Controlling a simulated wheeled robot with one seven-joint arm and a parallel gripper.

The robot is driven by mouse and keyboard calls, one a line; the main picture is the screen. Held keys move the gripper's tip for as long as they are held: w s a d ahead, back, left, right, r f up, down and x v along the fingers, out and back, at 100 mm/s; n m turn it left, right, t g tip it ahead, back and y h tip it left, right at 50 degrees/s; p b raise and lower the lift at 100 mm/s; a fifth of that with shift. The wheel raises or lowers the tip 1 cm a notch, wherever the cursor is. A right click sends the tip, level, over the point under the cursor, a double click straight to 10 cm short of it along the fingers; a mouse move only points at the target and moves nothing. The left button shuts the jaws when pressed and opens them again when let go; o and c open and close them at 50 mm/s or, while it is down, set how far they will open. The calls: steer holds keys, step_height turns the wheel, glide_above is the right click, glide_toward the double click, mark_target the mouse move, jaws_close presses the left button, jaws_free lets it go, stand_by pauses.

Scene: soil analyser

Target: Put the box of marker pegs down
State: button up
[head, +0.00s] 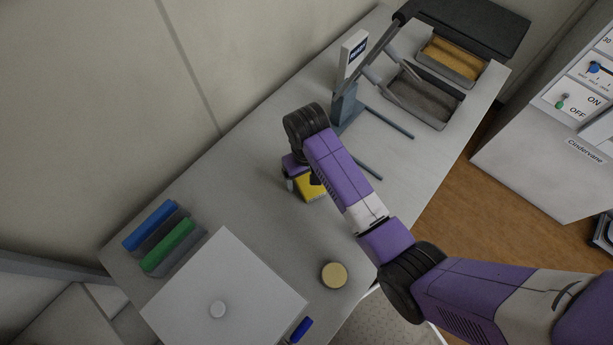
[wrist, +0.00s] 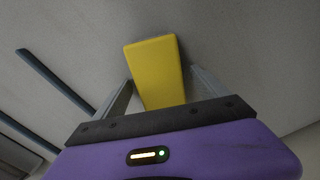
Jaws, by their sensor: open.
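The box of marker pegs is most likely the yellow box (head: 309,187), which sits on the light grey table (head: 247,185) near its middle, partly covered by my arm in the head view. In the wrist view the yellow box (wrist: 155,70) stands between the two grey fingers of my gripper (wrist: 158,92). The fingers are open, with a gap showing on the right side of the box; the left finger is close to it. The box's lower part is hidden behind the gripper's dark edge.
A blue-grey stand with a white label (head: 353,54) and two long feet is just beyond my arm. Trays (head: 425,98) lie at the far end. Blue and green holders (head: 168,246), a white lidded case (head: 240,270) and a round tan disc (head: 334,275) are nearer.

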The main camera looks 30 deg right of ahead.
steer(key=c, duration=1.8)
